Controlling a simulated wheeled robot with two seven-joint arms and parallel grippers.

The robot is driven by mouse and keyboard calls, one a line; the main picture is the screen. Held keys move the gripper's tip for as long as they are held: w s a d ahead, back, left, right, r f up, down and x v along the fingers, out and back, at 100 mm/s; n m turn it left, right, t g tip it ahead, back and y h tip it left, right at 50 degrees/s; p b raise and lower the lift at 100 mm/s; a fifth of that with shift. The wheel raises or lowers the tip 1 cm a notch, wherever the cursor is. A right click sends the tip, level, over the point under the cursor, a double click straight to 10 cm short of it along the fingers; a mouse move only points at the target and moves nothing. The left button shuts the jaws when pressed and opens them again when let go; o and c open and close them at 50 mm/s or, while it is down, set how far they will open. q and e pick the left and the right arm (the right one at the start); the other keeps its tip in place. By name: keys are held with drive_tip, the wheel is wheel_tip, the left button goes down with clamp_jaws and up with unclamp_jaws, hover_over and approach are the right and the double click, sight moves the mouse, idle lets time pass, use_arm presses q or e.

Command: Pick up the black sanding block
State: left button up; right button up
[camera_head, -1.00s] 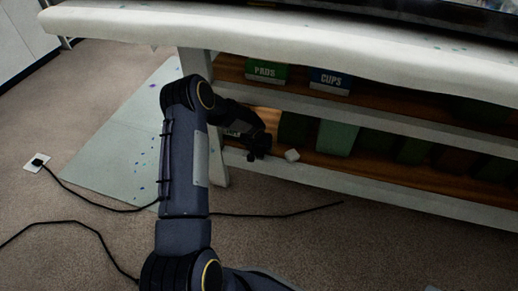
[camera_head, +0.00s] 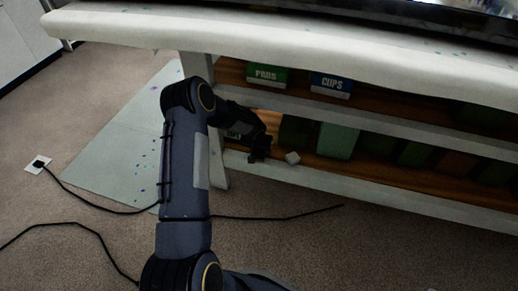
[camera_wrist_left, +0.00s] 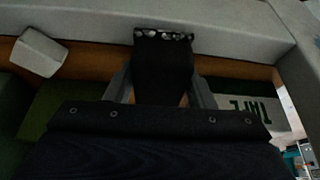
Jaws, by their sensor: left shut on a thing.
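The black sanding block (camera_wrist_left: 162,72) is between the two grey fingers of my left gripper (camera_wrist_left: 161,88) in the left wrist view. Its far end has a pale speckled edge. My left gripper is shut on it. In the head view my left gripper (camera_head: 261,147) is at the lower shelf, close to its front edge. The block is dark against the dark gripper there and hard to make out. I cannot tell whether the block touches the shelf. My right gripper is not in view.
A small whitish block (camera_head: 292,158) lies on the lower shelf (camera_head: 385,178) right of the gripper. Green boxes (camera_head: 337,140) stand behind it. A TAPE box (camera_wrist_left: 258,112) is beside the gripper. PADS (camera_head: 266,75) and CUPS (camera_head: 330,85) boxes are above. Cables (camera_head: 270,217) lie on the floor.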

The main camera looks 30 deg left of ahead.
use_arm(q)
wheel_tip(320, 180, up, 3)
drive_tip(key=shift+f+p, duration=0.15)
drive_tip(key=shift+p, duration=0.3)
drive_tip(key=s+d+r+p, duration=0.1)
drive_tip(key=s+d+r, duration=0.4)
drive_tip(key=s+r, duration=0.4)
drive_tip(key=s, duration=0.4)
drive_tip(key=shift+r+p, duration=0.35)
